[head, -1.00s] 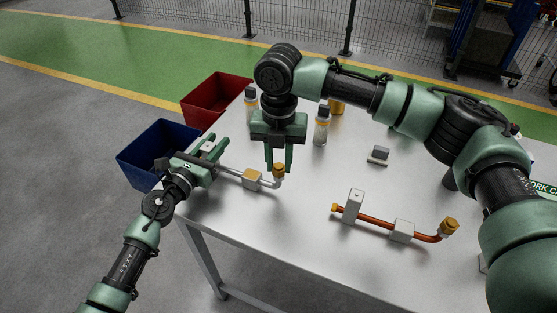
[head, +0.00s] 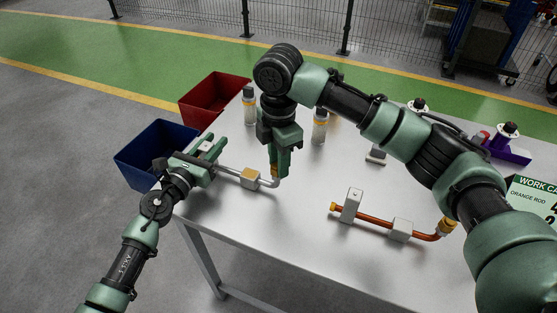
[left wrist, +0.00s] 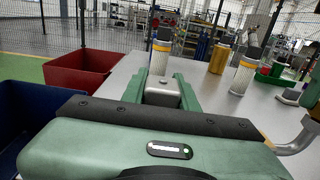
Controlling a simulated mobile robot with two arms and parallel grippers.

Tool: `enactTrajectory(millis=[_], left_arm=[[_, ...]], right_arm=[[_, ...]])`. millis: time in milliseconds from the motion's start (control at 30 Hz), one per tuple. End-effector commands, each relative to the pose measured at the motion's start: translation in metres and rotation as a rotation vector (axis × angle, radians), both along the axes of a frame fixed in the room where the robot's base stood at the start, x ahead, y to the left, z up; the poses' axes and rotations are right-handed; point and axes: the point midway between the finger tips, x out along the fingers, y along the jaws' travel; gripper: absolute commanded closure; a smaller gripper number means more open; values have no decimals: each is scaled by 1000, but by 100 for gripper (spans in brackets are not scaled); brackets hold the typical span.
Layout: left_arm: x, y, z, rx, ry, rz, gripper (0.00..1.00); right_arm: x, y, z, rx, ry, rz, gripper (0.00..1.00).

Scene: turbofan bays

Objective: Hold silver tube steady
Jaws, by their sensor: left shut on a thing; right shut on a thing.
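In the left wrist view, the tube's bend (left wrist: 297,140) shows at the right edge.
A copper tube (head: 375,219) in two grey blocks lies front right on the table (head: 290,245). Bottles (head: 319,126) and a small grey stand (head: 376,155) are behind. Blue (head: 150,158) and red (head: 208,103) bins stand left. A purple tray (head: 513,153) and work card (head: 535,195) are right.

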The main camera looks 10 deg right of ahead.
Motion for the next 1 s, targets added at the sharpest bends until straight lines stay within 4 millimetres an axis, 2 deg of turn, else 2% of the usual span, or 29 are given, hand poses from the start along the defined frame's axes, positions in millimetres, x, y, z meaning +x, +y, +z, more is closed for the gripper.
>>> enactTrajectory(millis=[1000], left_arm=[[-1,0,-3,9,1,0,100]], right_arm=[[-4,2,3,5,-3,-966,100]])
